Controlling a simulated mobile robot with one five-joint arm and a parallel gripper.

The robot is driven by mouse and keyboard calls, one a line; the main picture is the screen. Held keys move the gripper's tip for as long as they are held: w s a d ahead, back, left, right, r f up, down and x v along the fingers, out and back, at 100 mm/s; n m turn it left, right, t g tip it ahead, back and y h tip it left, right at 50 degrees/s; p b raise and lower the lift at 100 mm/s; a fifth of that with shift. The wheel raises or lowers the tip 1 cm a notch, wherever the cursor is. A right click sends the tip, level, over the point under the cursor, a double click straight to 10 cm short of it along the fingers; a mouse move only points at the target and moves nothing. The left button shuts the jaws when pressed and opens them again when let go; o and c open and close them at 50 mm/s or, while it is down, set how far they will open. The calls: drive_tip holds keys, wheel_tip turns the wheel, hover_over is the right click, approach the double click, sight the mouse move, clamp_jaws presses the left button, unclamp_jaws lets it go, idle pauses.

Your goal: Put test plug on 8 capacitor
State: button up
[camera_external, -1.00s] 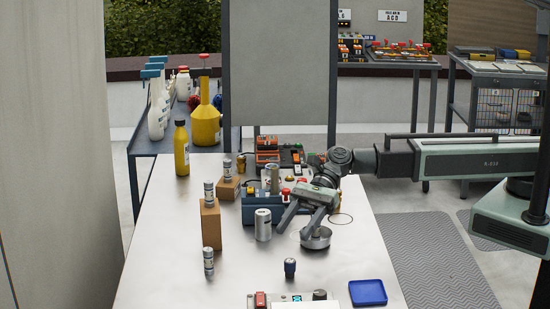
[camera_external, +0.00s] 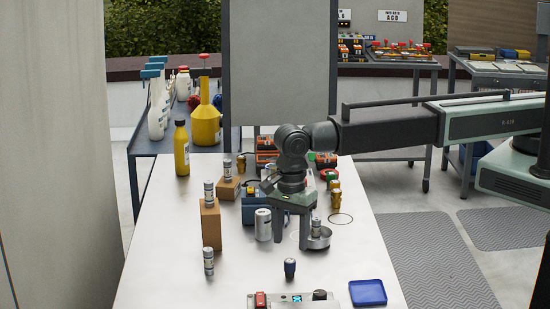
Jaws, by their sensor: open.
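A small dark blue plug (camera_external: 290,267), which looks like the test plug, stands upright on the table in front of my gripper. Small silver labelled cylinders, likely capacitors, stand at several places: one on a low brown block (camera_external: 228,170), one on a tall brown block (camera_external: 209,190), one on the table (camera_external: 208,261) and one in a round metal dish (camera_external: 316,227). A wider silver can (camera_external: 263,225) stands left of my gripper. Their numbers are too small to read. My gripper (camera_external: 290,240) points down, open, with nothing seen between its fingers, behind the plug and left of the dish.
A blue tray (camera_external: 368,293) lies at the front right, and a control box (camera_external: 292,300) sits at the front edge. A blue bin (camera_external: 250,208) and brass-coloured parts (camera_external: 335,198) stand behind my gripper. The table's front left is clear.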

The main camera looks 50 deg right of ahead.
sight(290, 261)
wheel_tip(290, 261, down, 8)
drive_tip(key=b, duration=0.8)
drive_tip(key=shift+f, duration=0.2)
drive_tip(key=shift+r, duration=0.2)
drive_tip(key=shift+d, duration=0.1)
drive_tip(key=shift+c, duration=0.5)
clamp_jaws()
